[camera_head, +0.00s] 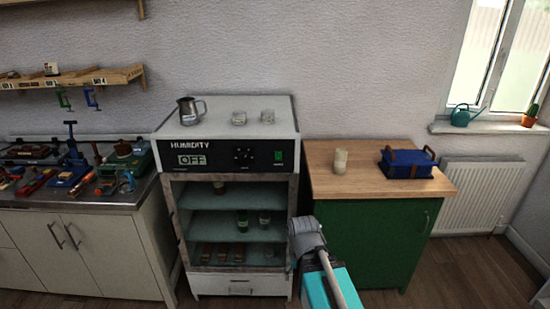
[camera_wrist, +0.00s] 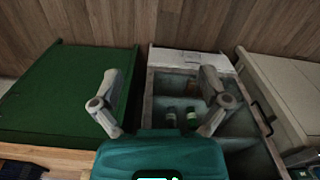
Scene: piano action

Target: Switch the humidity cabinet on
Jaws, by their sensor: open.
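The humidity cabinet (camera_head: 231,130) stands against the wall, a white box with a black panel marked HUMIDITY. Its display (camera_head: 192,160) reads OFF. A dark dial (camera_head: 243,156) sits mid-panel, and a small green switch (camera_head: 278,157) is at the panel's right end. Shelves with jars show below, behind the framed front. My gripper (camera_head: 305,235) is in front of the cabinet's lower right edge, below the panel and apart from the switch. In the wrist view my gripper (camera_wrist: 160,80) is open and empty, with the cabinet (camera_wrist: 190,62) beyond, seen inverted; the switch is not discernible there.
A metal jug (camera_head: 187,110) and two glass jars stand on the cabinet. A green cupboard (camera_head: 375,235) on the right bears a candle-like cylinder (camera_head: 340,161) and a blue box (camera_head: 407,164). A tool-covered bench (camera_head: 85,200) adjoins on the left. Open floor lies at right.

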